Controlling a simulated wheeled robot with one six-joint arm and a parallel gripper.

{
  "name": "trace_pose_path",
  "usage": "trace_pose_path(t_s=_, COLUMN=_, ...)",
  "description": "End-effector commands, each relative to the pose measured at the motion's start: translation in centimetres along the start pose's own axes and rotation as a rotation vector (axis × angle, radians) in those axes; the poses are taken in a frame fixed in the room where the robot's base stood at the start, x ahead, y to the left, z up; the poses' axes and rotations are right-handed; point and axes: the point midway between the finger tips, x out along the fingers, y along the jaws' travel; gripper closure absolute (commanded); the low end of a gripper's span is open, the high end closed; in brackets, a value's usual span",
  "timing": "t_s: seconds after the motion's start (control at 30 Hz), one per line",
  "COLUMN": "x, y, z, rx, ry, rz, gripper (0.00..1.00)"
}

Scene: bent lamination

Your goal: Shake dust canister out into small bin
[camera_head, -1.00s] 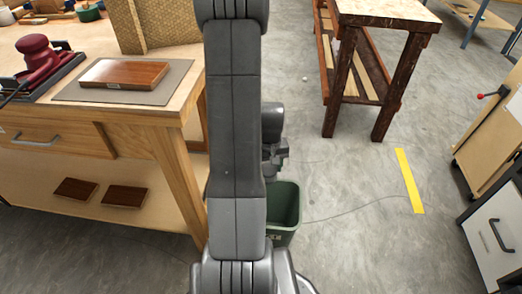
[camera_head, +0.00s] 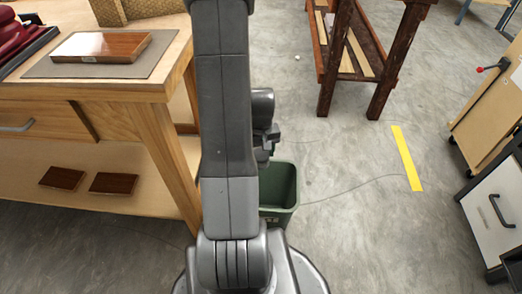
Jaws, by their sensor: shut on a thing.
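A small dark green bin (camera_head: 284,188) stands on the concrete floor just right of my arm, its left part hidden behind the arm. My gripper (camera_head: 266,148) shows only in part at the right edge of my arm, dark and close above the bin's far rim in the picture. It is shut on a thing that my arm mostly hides. I cannot make out the dust canister's shape, its tilt, or any dust falling. The bin's inside shows only in part, and I cannot tell what it holds.
A wooden workbench (camera_head: 150,92) stands at left, with a brown wood block (camera_head: 101,47) on a grey mat and two blocks on its lower shelf. A dark wooden stand (camera_head: 388,65) is at the back. A white drawer cabinet (camera_head: 490,205) is at right.

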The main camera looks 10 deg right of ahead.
Motion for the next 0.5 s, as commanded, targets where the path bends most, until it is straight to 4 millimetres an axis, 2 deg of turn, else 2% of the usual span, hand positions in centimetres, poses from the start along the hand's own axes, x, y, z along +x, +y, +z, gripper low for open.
trace_pose_path(t_s=0.37, x=-0.1, y=0.0, z=0.0, rx=0.000, ry=0.000, rz=0.000, gripper=0.73)
trace_pose_path(t_s=0.4, x=-0.4, y=0.0, z=-0.1, rx=0.000, ry=0.002, rz=0.001, gripper=0.73)
trace_pose_path(t_s=0.5, x=-3.8, y=0.0, z=-0.2, rx=0.000, ry=0.011, rz=0.002, gripper=0.73)
